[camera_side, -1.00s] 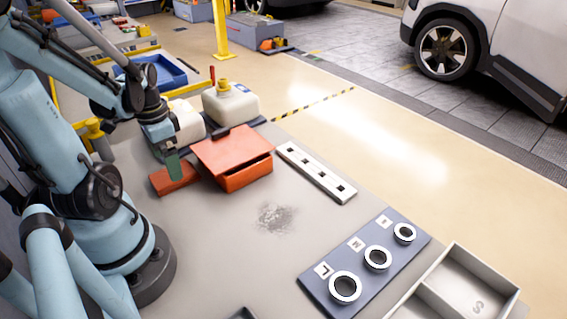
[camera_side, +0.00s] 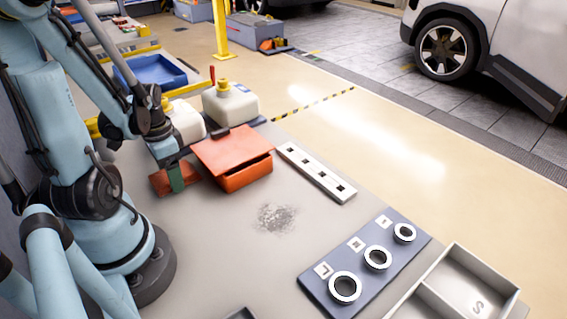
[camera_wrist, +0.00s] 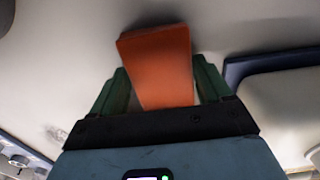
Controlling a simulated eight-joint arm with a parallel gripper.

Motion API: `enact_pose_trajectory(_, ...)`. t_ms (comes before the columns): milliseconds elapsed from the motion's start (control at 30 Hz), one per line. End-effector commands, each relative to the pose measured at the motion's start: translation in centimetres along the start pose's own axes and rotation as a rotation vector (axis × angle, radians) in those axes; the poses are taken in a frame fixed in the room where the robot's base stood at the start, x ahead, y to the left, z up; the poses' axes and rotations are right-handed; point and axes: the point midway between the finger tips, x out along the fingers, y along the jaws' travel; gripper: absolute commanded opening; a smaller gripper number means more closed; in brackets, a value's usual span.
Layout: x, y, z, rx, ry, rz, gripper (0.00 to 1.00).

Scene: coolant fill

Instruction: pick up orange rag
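The orange rag (camera_side: 161,182) lies as a flat folded piece on the grey worktop, left of the red-orange box. In the wrist view the rag (camera_wrist: 158,65) shows between the two green fingers. My gripper (camera_side: 177,179) points down at the rag, with one green finger in front of it and covering part of it. In the wrist view my gripper (camera_wrist: 160,88) has its fingers apart, one on each side of the rag. I cannot tell whether they touch it.
The red-orange box (camera_side: 246,178) with a tilted lid stands close on the right. White jugs (camera_side: 230,103) stand behind. A slotted white strip (camera_side: 316,172), a blue ring plate (camera_side: 334,266) and a grey divided tray (camera_side: 457,283) lie to the right.

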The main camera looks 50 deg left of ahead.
Motion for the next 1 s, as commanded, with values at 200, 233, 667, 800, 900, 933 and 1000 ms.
enact_pose_trajectory(200,0.0,0.0,0.0,0.000,0.000,0.000,0.43)
enact_pose_trajectory(233,0.0,0.0,0.0,0.000,0.000,0.000,0.42)
enact_pose_trajectory(667,-0.5,0.0,0.0,0.000,0.000,0.000,0.42)
enact_pose_trajectory(800,-1.2,0.0,0.0,0.000,0.000,0.000,0.42)
enact_pose_trajectory(900,-2.0,0.0,0.0,0.000,0.000,0.000,0.42)
enact_pose_trajectory(933,-2.2,0.0,0.0,0.000,0.000,0.000,0.42)
enact_pose_trajectory(1000,-2.8,0.0,0.0,0.000,0.000,0.000,0.42)
